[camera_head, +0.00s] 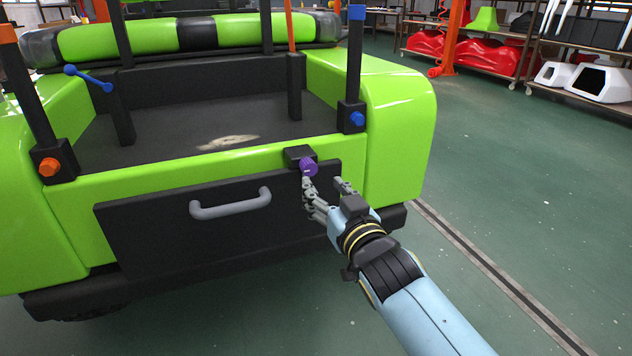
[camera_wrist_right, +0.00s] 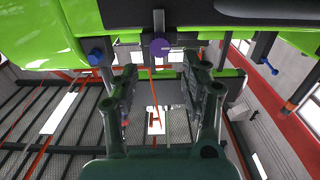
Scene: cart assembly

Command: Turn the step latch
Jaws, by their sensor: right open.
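The step latch is a purple round knob (camera_head: 308,168) on a black block at the top right of a black step panel (camera_head: 150,225) on the green cart's rear. A grey handle (camera_head: 230,204) is fixed on the panel. My right gripper (camera_head: 325,186) is open just below and in front of the knob, its fingers spread to either side and nothing between them. In the right wrist view the purple knob (camera_wrist_right: 159,48) shows ahead, between and beyond the open fingers (camera_wrist_right: 160,88); it looks apart from them. My left gripper is not in view.
Black posts with an orange knob (camera_head: 49,167) and a blue knob (camera_head: 357,119) stand at the cart's rear corners. A blue lever (camera_head: 88,78) sticks out at the left. Open green floor (camera_head: 520,190) lies to the right, with shelves of red and white parts beyond.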

